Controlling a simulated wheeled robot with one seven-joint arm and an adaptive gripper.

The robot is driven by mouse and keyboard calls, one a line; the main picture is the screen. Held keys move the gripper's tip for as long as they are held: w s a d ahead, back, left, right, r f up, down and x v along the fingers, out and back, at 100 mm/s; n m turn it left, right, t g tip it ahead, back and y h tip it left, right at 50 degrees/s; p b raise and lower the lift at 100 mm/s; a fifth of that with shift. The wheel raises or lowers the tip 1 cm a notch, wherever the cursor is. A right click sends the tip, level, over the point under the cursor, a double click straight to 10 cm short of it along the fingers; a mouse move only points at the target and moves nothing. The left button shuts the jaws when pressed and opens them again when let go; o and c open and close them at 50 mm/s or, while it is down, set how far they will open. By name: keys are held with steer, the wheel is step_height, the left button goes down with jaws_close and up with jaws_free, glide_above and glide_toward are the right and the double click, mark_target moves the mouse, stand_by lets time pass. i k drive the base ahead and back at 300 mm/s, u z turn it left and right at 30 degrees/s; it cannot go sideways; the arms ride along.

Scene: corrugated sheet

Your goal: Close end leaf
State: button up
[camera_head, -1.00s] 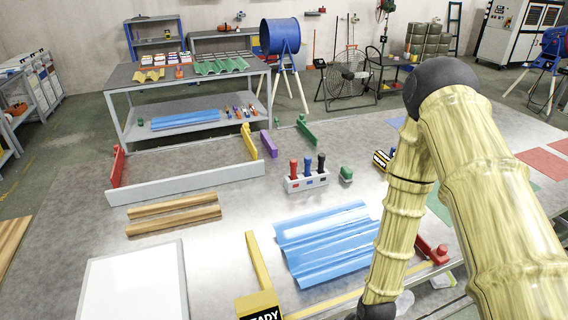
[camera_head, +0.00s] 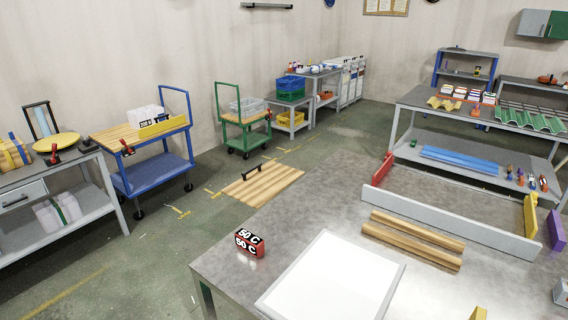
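A long grey wall strip (camera_head: 438,221) stands on the metal table at the right of the head view. A red end leaf (camera_head: 382,168) stands at its left end and points away from me, at an angle to the strip. A yellow end leaf (camera_head: 530,215) stands at its right end and also points away. I cannot tell which leaf the task names.
Two wooden strips (camera_head: 414,238) and a white board (camera_head: 332,278) lie on the table (camera_head: 285,220) before the grey strip. A red "50 C" block (camera_head: 249,242) sits at the left edge. A ribbed wooden panel with a handle (camera_head: 262,186) lies beyond; carts stand left.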

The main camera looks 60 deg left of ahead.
mark_target(254, 189)
steer(key=u, duration=1.95)
steer(key=k, duration=0.5)
steer(key=u, duration=0.35)
steer(key=i, duration=0.65)
steer(key=u, duration=0.35)
